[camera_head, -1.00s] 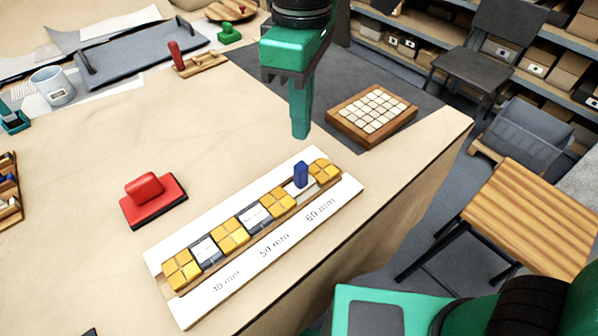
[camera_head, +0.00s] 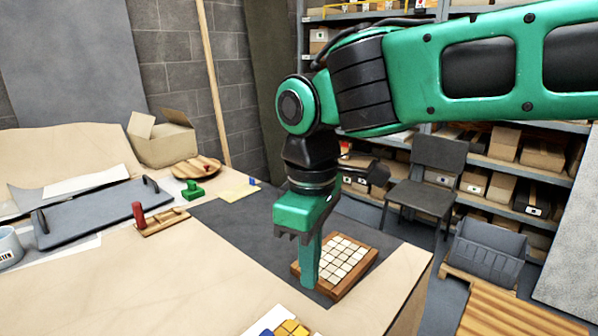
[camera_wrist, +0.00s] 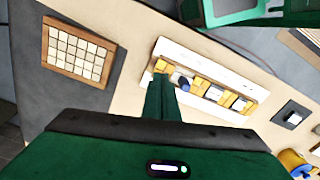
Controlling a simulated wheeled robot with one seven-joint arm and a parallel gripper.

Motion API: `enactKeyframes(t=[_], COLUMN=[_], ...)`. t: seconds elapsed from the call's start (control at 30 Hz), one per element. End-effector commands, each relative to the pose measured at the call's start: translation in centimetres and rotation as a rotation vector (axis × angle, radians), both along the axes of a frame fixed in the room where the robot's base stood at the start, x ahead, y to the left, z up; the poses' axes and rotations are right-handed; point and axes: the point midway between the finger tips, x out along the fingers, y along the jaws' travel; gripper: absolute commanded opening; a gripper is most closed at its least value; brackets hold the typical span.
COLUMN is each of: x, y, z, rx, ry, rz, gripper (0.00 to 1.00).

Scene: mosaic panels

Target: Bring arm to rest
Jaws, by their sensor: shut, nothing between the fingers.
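My gripper (camera_head: 309,283) is green, points down and is shut with nothing in it. In the head view it hangs in front of the left edge of a wood-framed panel of white tiles (camera_head: 343,259). In the wrist view the shut fingers (camera_wrist: 160,80) reach toward a white board (camera_wrist: 235,113) with yellow tile blocks and a small blue piece (camera_wrist: 181,82), apart from the panel (camera_wrist: 77,52) at the left. I cannot tell the exact height of the fingertips above the table. My arm stretches in from the right, bent at the elbow.
On the table (camera_head: 190,290) lie a grey board with handles (camera_head: 100,213), a red-handled stamp (camera_head: 139,215), a green stamp (camera_head: 193,189) and a round wooden plate (camera_head: 196,167). A cardboard box (camera_head: 162,140) stands behind. A chair (camera_head: 425,180) and shelves are beyond the table's right edge.

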Motion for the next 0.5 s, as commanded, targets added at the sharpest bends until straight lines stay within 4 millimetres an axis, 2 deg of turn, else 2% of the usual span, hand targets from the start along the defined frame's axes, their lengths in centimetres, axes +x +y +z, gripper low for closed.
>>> enactKeyframes(t=[0.03, 0.23, 0.37, 0.5], x=[1.1, 3.2, 3.0, 1.6], y=[-2.7, -12.6, -18.7, -24.8], z=[-0.3, -1.9, -3.0, -4.4], rx=[0.000, -0.003, -0.003, -0.003], ry=[-0.001, -0.006, -0.005, -0.004], rz=[-0.088, -0.422, -0.635, -0.865], gripper=[0.00, 0.00, 0.00, 0.00])
